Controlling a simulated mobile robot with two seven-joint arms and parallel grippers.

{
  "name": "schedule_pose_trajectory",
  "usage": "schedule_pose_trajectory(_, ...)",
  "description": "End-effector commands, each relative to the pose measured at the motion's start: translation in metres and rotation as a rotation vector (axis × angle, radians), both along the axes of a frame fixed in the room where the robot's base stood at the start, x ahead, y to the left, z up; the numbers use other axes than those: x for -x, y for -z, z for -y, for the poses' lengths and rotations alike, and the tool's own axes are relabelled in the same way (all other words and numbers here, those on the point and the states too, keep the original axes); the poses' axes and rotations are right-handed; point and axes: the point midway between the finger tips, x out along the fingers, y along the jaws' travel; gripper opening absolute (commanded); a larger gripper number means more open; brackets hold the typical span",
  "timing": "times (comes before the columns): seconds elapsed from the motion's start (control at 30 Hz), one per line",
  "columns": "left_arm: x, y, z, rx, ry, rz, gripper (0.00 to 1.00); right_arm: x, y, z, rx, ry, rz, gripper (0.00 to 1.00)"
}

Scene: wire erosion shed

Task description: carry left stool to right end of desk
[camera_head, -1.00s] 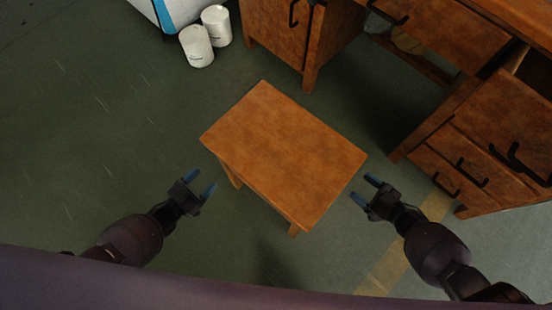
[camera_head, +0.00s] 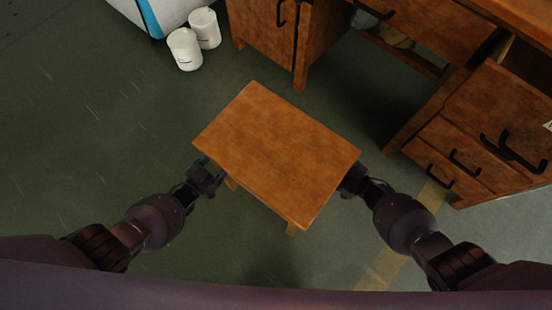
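The wooden stool (camera_head: 277,155) stands on the green floor in the middle of the view, its rectangular top turned at an angle. My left gripper (camera_head: 207,172) is at the stool's left edge, its fingers hidden under the top. My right gripper (camera_head: 350,174) is at the stool's right edge, its fingers also hidden under the top. I cannot tell whether either is shut on the stool. The wooden desk (camera_head: 318,40) stands behind the stool and to the right, with dark handles on its doors and drawers.
Two white canisters (camera_head: 186,48) stand on the floor at the upper left, beside a white and blue cabinet (camera_head: 150,14). A yellow line (camera_head: 385,268) runs on the floor at the lower right. The floor to the left is clear.

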Motion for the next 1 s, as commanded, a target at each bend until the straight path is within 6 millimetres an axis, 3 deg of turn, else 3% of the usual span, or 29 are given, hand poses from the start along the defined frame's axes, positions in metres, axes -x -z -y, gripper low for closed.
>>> schedule_pose_trajectory(0.07,0.0001,-0.0001,0.0001,0.0,0.0,0.0,0.66,0.0001,0.0,-0.0001,0.0,0.0,0.0,0.66)
schedule_pose_trajectory(0.5,0.0001,-0.0001,-0.0001,0.0,0.0,0.0,0.0,0.0002,-0.0001,0.0001,-0.001,0.0,0.001,0.0)
schedule_pose_trajectory(1.0,-0.0023,-0.0029,0.0007,0.005,0.001,0.009,0.0,-0.0023,-0.003,-0.0007,-0.006,-0.001,0.007,0.0)
